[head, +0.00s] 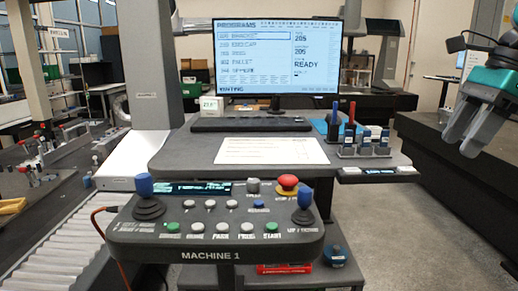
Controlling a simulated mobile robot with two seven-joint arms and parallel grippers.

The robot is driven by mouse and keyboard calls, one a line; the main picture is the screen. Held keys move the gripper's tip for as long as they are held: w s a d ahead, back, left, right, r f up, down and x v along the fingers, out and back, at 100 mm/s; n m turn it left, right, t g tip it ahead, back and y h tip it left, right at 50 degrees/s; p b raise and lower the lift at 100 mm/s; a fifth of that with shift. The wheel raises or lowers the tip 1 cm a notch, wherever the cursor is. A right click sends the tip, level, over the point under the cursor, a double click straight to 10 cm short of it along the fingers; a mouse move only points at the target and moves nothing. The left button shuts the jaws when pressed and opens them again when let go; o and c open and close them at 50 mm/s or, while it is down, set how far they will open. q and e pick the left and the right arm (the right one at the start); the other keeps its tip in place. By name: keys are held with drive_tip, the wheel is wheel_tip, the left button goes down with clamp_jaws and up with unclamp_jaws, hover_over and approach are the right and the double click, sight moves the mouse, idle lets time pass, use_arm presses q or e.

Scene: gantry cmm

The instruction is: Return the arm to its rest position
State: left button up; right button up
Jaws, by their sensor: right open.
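My right gripper (466,132) is at the upper right of the head view, grey fingers below a teal body. It is open, pointing down and left, with nothing between its fingers. It hangs in the air right of the desk (190,150) and appears clear of the control console (215,225). My left gripper is not in view.
The console has two blue-topped joysticks (145,187), buttons and a red emergency stop (288,183). A monitor (275,60), keyboard (250,124), paper sheet (270,150) and tool rack (362,145) are on the desk. A dark granite table (450,175) stands at right.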

drive_tip(key=w+a+f+m+t+y, duration=0.1)
drive_tip(key=a+f+m+t+y, duration=0.2)
drive_tip(key=a+f+m+y, duration=0.55)
drive_tip(key=w+a+f+m+t+y, duration=0.15)
drive_tip(key=a+f+m+y, duration=0.45)
drive_tip(key=f, duration=0.6)
drive_tip(key=s+d+f+m+t+h, duration=0.3)
drive_tip(key=d+f+m+t+h, duration=0.15)
drive_tip(key=f+m, duration=0.35)
drive_tip(key=s+d+f+m+t+h, duration=0.2)
drive_tip(key=d+f+m+t+h, duration=0.1)
drive_tip(key=f+m+h, duration=0.5)
drive_tip(key=s+d+f+m+g+h, duration=0.2)
drive_tip(key=s+d+f+m, duration=0.25)
drive_tip(key=s+f, duration=0.2)
drive_tip(key=s+d+f+m+g+h, duration=0.2)
drive_tip(key=s+d+f+m, duration=0.1)
drive_tip(key=s+f+m, duration=0.3)
drive_tip(key=s+a+m+t, duration=0.1)
drive_tip(key=a+m, duration=0.7)
drive_tip(key=a, duration=0.9)
drive_tip(key=shift+s+a+f+t, duration=0.3)
drive_tip(key=shift+s+f, duration=0.1)
drive_tip(key=shift+s, duration=0.4)
